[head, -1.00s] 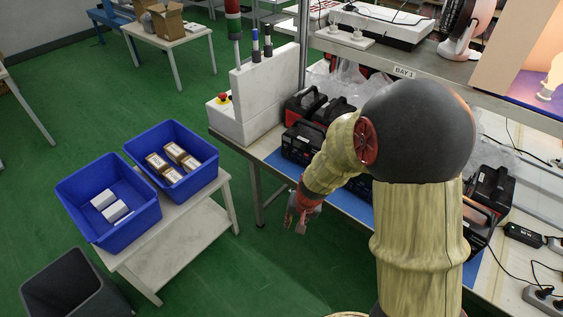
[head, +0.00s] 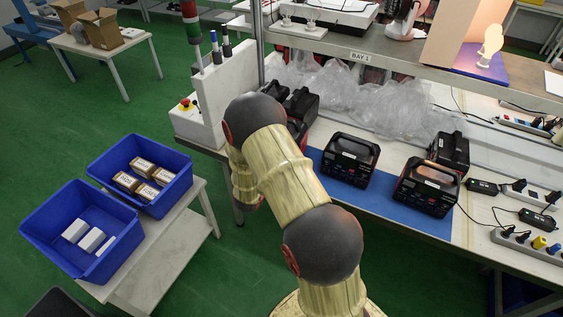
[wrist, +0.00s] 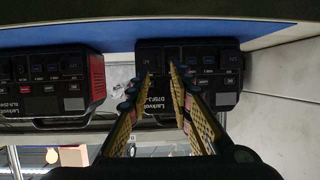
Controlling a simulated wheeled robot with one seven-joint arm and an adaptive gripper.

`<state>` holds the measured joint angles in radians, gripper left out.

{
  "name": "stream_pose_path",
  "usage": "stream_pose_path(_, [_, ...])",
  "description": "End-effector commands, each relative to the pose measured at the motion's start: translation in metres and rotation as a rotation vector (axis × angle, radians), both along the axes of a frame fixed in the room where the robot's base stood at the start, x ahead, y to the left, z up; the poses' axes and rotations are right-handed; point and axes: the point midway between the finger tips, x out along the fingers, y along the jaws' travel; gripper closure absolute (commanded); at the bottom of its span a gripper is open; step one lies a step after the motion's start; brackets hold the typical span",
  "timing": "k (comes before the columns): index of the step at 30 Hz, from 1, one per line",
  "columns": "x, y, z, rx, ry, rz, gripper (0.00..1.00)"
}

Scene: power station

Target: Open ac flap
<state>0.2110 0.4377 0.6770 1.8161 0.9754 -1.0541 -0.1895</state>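Black power stations with carry handles stand on the workbench. In the head view, one (head: 350,158) stands on the blue mat, and another (head: 425,188) stands to its right. My gripper is hidden behind my arm in the head view. In the wrist view, my gripper (wrist: 159,71) is open, its fingers pointing at the front of a power station labelled Larkvolt (wrist: 190,75). The fingertips overlap its front in the picture; I cannot tell whether they touch it. Small ports and labels show on that front, but I cannot make out the AC flap.
A second power station with a red side (wrist: 50,84) stands to the left in the wrist view. A pale panel (wrist: 278,85) is close on the right. Clear plastic bags (head: 345,95) lie behind the units. Blue bins (head: 85,225) stand on a side table at left.

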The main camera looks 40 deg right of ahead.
Motion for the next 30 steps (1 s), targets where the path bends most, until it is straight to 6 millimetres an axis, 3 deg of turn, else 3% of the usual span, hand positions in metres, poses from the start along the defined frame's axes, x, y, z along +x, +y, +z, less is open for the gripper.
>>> stream_pose_path(12, [0.024,-0.048,-0.023,0.002,-0.001,-0.001,0.78])
stream_pose_path(24, [0.027,-0.054,-0.025,0.002,0.0,0.001,0.79])
stream_pose_path(30, [0.027,-0.054,-0.025,0.002,0.0,0.001,0.9])
